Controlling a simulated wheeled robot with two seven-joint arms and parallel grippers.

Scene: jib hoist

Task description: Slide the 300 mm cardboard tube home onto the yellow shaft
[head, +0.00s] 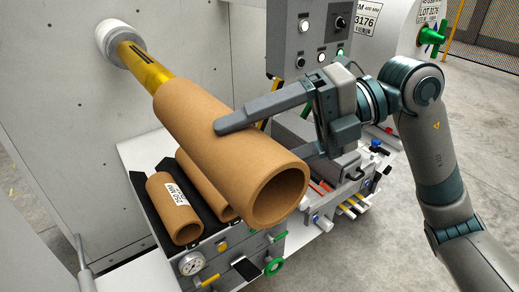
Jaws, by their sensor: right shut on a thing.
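A long brown cardboard tube (215,135) slants from upper left to lower right, its open near end facing me. My right gripper (262,142) is shut on this tube, one finger across its upper side; the other finger is partly hidden behind it. The yellow shaft (143,68) sticks out from a white round collar (112,34) on the grey wall panel. The shaft is roughly in line with the tube and disappears at the tube's far end. How deep it reaches inside is hidden. My left gripper is not in view.
Below, a shorter tube (173,208) with a white label lies on a dark rack (150,205), with another tube (205,182) partly hidden beside it. A gauge (192,263), valves and a grey control box (310,38) stand nearby. A white labelled roll is at upper right.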

